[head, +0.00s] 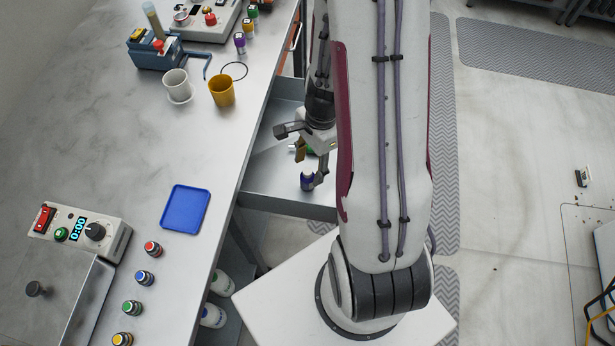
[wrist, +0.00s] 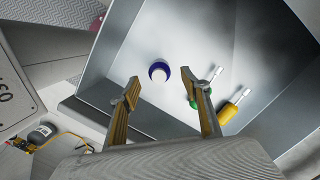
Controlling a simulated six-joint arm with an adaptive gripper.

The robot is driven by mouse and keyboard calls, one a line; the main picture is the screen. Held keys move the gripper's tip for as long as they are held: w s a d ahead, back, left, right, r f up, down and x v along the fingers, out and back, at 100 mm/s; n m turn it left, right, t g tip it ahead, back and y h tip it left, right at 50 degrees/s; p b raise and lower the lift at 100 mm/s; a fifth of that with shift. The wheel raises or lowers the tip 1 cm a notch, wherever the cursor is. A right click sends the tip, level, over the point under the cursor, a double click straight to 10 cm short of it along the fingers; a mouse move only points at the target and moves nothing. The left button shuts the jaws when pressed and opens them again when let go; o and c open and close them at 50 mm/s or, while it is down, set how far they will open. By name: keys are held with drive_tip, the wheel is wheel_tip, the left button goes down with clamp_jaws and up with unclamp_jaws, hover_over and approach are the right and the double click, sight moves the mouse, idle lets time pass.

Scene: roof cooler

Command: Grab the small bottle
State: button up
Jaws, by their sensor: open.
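A small bottle (head: 307,182) with a dark blue-purple body stands in an open metal drawer (head: 262,205). In the wrist view the bottle (wrist: 159,72) shows from above as a white round top with a blue-purple rim. My gripper (head: 311,166) is over the drawer, pointing down. In the wrist view its two yellow-padded fingers (wrist: 165,98) are spread wide, with nothing between them. The bottle appears just beyond the fingertips, between their lines, and looks apart from them. My gripper partly hides the drawer in the head view.
In the drawer, a green-handled screwdriver (wrist: 194,98) and a yellow-handled one (wrist: 232,106) lie right of the bottle, the green one partly behind the right finger. Drawer walls (wrist: 100,75) surround them. The counter holds a blue tray (head: 185,209), a yellow cup (head: 222,91) and several small bottles (head: 145,278).

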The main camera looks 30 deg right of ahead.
sight(309, 170)
drive_tip(key=shift+f, duration=0.1)
drive_tip(key=shift+a+f, duration=0.2)
drive_tip(key=shift+f, duration=1.05)
drive_tip(key=shift+a+f, duration=0.15)
drive_tip(key=shift+f, duration=1.05)
drive_tip(key=c, duration=1.3)
drive_tip(key=shift+r, duration=0.25)
drive_tip(key=shift+r, duration=4.75)
